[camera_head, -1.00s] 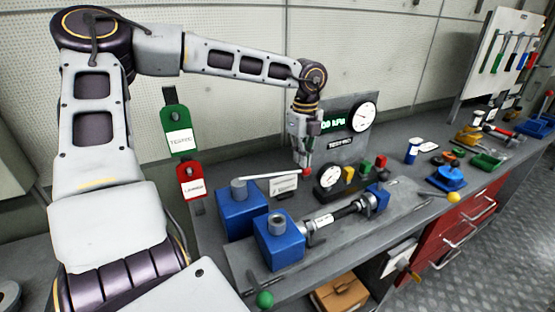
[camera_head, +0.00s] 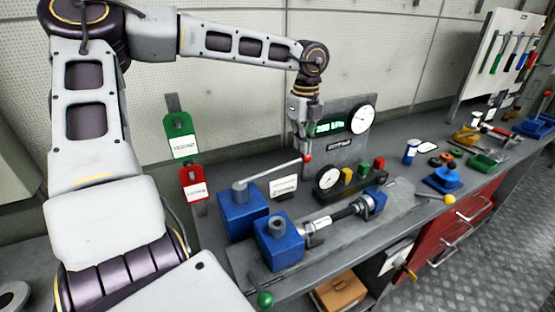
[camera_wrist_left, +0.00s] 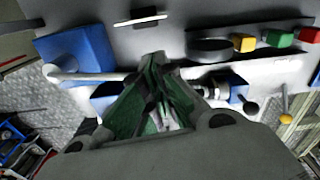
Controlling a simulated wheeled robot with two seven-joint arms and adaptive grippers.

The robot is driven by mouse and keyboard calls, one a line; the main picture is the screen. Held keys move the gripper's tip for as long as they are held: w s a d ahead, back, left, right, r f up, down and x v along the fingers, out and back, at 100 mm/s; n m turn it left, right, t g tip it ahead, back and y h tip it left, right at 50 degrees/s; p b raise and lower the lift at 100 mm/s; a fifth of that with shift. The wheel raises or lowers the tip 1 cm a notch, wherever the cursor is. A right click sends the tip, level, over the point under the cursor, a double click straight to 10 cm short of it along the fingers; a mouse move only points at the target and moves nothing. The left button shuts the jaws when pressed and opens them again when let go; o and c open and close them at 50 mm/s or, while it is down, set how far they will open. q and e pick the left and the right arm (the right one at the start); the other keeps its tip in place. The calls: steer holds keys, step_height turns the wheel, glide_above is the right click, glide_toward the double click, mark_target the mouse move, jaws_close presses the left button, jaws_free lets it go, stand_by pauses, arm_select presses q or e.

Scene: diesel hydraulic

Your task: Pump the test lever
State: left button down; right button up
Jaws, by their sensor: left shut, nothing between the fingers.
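The test lever (camera_head: 272,172) is a pale rod rising from a blue pump block (camera_head: 240,212) to a red knob (camera_head: 307,159). It tilts up toward the knob. My left gripper (camera_head: 306,172) points down at the knob end, its fingers shut and empty, apparently against or just behind the knob. In the left wrist view the fingers (camera_wrist_left: 155,60) are together, and the lever (camera_wrist_left: 90,75) runs from the blue block (camera_wrist_left: 80,50) to behind them; its knob is hidden there. My right gripper is not in view.
A panel with a green kPa readout (camera_head: 330,127) and dial gauge (camera_head: 362,119) stands behind. A second gauge (camera_head: 328,179), coloured blocks and a clamped cylinder (camera_head: 335,216) sit close by. Green (camera_head: 181,137) and red (camera_head: 193,184) tags are left. Tools lie right.

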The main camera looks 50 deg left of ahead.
arm_select(q)
steer(key=shift+r+p, duration=1.15)
steer(key=shift+r, duration=1.2)
steer(key=shift+r+p, duration=1.45)
steer(key=shift+r, duration=1.05)
